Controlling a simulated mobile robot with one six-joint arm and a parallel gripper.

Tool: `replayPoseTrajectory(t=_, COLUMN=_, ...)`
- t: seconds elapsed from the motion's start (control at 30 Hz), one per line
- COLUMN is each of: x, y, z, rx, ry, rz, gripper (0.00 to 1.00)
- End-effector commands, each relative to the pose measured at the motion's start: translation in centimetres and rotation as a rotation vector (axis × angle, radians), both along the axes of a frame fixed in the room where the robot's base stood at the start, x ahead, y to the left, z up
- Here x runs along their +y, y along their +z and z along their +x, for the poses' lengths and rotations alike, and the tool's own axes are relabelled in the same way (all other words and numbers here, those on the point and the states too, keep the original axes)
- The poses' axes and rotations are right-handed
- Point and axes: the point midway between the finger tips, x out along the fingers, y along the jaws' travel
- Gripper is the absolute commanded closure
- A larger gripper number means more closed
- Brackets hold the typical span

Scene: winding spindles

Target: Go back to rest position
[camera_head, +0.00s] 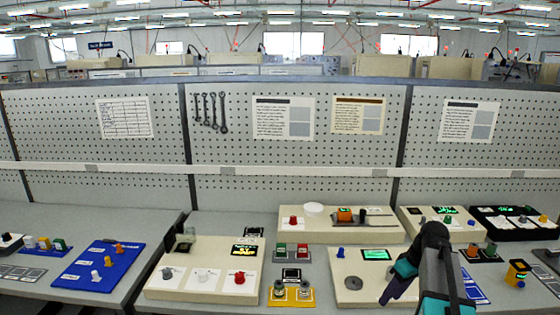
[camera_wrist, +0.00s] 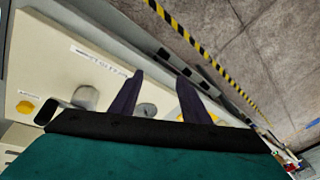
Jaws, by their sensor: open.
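My gripper (camera_head: 392,288) hangs from my arm at the lower right of the head view, over the cream panel (camera_head: 348,290) with a blue knob and a green display. In the wrist view its two dark fingers (camera_wrist: 161,78) are spread apart with nothing held between them. Past them lies a cream unit (camera_wrist: 75,55) with a grey cylindrical knob (camera_wrist: 86,97). A round grey part (camera_wrist: 146,109) shows beyond the gap between the fingers. I cannot tell how far below it is. A yellow part is partly hidden behind the right finger.
A cream panel with grey, white and red knobs (camera_head: 205,284) stands left of centre. A yellow holder (camera_head: 291,297) with two spindles is beside it. A blue board (camera_head: 100,268) lies farther left. Pegboard walls (camera_head: 300,180) close off the back. Striped floor tape (camera_wrist: 205,52) borders the bench.

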Motion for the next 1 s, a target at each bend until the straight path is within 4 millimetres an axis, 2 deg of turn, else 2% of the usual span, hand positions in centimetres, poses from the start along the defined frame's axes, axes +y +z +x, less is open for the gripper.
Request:
replayPoseTrajectory(t=0.03, x=0.8, y=-2.1, z=-0.5, rx=0.023, ry=-0.01, rz=0.001, gripper=0.57)
replayPoseTrajectory(t=0.4, x=5.1, y=-13.4, z=-3.7, rx=0.162, ry=-0.105, rz=-0.015, gripper=0.57)
replayPoseTrajectory(t=0.67, x=8.1, y=-20.8, z=-7.1, rx=0.255, ry=-0.166, rz=-0.041, gripper=0.57)
replayPoseTrajectory(t=1.0, x=11.5, y=-29.6, z=-12.6, rx=0.37, ry=-0.238, rz=-0.095, gripper=0.57)
